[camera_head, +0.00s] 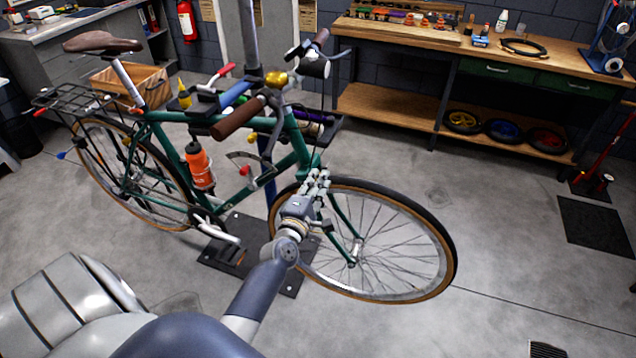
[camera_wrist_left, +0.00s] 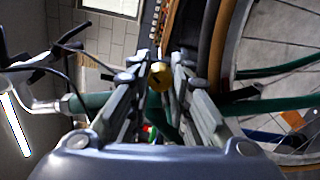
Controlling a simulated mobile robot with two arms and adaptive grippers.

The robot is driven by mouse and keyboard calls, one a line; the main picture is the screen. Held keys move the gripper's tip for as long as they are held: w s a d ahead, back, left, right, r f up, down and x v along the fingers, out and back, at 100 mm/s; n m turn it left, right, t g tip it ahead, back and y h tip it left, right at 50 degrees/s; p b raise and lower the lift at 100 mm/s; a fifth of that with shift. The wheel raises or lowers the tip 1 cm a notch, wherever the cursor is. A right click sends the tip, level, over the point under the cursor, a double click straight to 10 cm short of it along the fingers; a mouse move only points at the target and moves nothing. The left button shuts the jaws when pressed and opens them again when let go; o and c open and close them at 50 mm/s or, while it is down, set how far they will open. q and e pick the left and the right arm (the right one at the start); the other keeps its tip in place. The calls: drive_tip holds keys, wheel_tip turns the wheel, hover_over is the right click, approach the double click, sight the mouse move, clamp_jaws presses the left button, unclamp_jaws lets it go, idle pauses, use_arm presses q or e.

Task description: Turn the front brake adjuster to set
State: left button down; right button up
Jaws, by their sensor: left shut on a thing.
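The green bike (camera_head: 295,150) is held upright on a stand, its front wheel (camera_head: 440,235) pointing right. My left gripper (camera_head: 318,180) is at the top of the front wheel, by the fork crown. In the left wrist view my left gripper (camera_wrist_left: 158,65) has its fingers closed on both sides of a small round gold knob (camera_wrist_left: 160,77), which looks like the front brake adjuster. A dark mark shows on the knob's face. In the head view the gripper hides the knob. My right gripper is not in view.
The handlebar with its brown grip (camera_head: 240,118) and the green frame are close above and left of my gripper. The stand's dark base plate (camera_head: 222,256) is on the floor below. A wooden workbench (camera_head: 400,30) stands behind.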

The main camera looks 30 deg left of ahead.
use_arm(q)
drive_tip(key=shift+f, duration=0.15)
drive_tip(key=c, duration=1.4)
unclamp_jaws()
drive_tip(key=shift+c, duration=0.2)
drive_tip(key=v, duration=1.2)
